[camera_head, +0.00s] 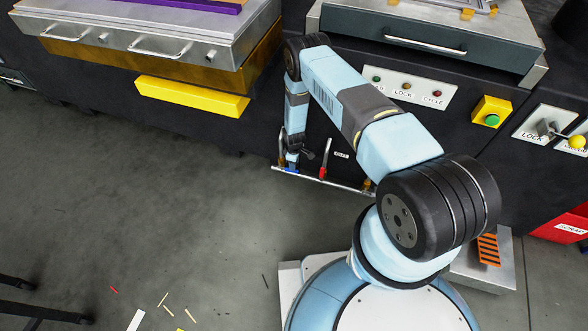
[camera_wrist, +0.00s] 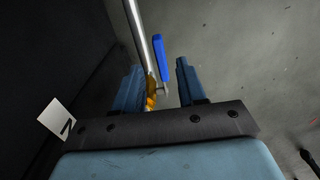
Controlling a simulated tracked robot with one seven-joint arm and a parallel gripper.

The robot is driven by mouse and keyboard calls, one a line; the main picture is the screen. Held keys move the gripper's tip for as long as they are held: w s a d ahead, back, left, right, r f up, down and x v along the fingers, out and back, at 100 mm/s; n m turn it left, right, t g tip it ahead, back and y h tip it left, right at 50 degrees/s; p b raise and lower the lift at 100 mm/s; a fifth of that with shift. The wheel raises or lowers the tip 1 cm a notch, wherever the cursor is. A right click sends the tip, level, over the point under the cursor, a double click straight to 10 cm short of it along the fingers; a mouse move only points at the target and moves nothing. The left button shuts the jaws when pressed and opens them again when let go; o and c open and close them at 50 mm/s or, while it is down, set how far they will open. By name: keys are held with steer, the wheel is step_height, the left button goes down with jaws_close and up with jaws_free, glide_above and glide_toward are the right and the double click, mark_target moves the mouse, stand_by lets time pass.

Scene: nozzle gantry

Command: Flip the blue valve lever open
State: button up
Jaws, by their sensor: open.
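The blue valve lever (camera_wrist: 161,58) shows in the wrist view as a flat blue bar beside a silver pipe (camera_wrist: 140,30), running nearly parallel to it. Its lower end is near a brass valve body (camera_wrist: 151,92). My gripper (camera_wrist: 158,68) is open, with one finger on each side of the lever and valve in the picture. I see no clear contact with the lever, and its depth relative to the fingertips is hard to judge.
A red lever (camera_head: 323,146) stands on the same pipe, just right of my gripper. The dark machine front carries a yellow block (camera_head: 192,96), a drawer (camera_head: 430,45) and a button panel (camera_head: 408,88). The grey floor left of the pipe is mostly open.

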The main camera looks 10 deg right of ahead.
steer(key=shift+f, duration=2.4)
steer(key=shift+c, duration=0.3)
jaws_close()
